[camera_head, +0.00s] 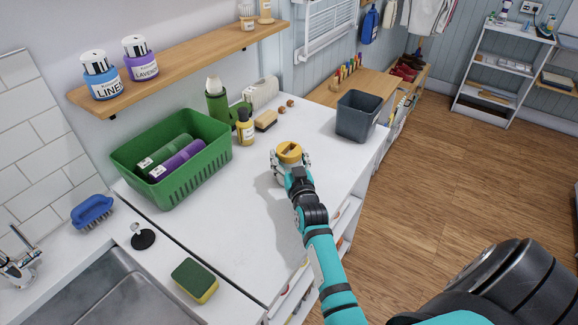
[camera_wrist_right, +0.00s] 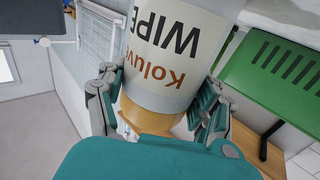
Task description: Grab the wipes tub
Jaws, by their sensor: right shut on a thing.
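The wipes tub (camera_head: 289,152) has a yellow-orange lid and a white body. It is over the middle of the white counter in the head view, upright. In the right wrist view the tub (camera_wrist_right: 178,45) fills the space between the fingers, its label reading "WIPE" upside down. My right gripper (camera_head: 291,168) is shut on the tub, with a finger on each side of it. The fingers also show in the right wrist view (camera_wrist_right: 160,95). The tub's base is mostly hidden by my gripper, so I cannot tell whether it touches the counter. My left gripper is not in view.
A green basket (camera_head: 190,184) with bottles stands left on the white counter (camera_head: 240,235). A grey bin (camera_head: 357,117) stands at right. A sink (camera_head: 105,295) and sponge (camera_head: 195,280) are in front.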

